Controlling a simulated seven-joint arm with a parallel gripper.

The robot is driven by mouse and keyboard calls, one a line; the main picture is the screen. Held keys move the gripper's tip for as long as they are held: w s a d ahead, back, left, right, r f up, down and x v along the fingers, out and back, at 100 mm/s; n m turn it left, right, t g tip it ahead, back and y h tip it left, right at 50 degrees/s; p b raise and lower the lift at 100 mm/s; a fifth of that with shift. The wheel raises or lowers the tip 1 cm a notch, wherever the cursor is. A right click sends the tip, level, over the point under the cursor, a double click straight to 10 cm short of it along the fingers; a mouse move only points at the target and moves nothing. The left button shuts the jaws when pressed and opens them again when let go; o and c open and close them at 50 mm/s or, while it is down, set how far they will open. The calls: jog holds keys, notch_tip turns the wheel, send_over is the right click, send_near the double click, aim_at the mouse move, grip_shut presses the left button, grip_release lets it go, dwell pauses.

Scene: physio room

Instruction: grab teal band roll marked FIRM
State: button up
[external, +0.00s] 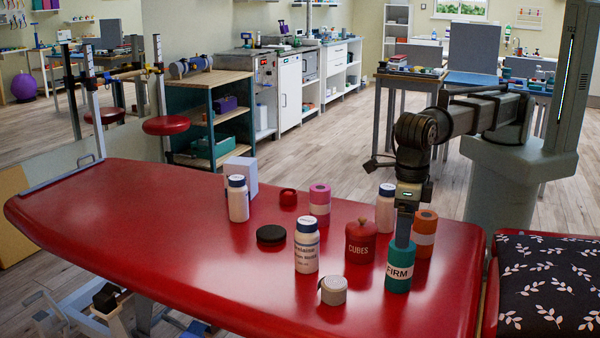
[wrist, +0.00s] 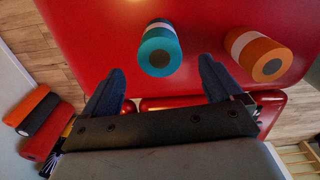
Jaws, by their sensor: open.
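The teal band roll (external: 399,275) stands upright on the red treatment table, with a white label reading FIRM. It also shows in the wrist view (wrist: 158,52), ahead of the fingertips and between their lines. My gripper (external: 403,232) points down over the roll in the external view, its fingers covering part of the roll's top. In the wrist view my gripper (wrist: 161,66) has its two blue fingers wide apart with nothing between them. I cannot tell the exact gap between fingertips and roll.
An orange roll (external: 425,241) stands close behind the teal one. A red CUBES jar (external: 360,243), a grey tape roll (external: 333,291) and a white bottle (external: 307,248) stand to the left. Another white bottle (external: 385,207) is behind. The table's (external: 205,275) front left is bare.

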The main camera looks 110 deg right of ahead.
aim_at(402, 252)
jog(key=shift+f, duration=3.75)
jog(key=c, duration=1.5)
jog(key=shift+o, duration=0.2)
jog(key=shift+r, duration=0.15)
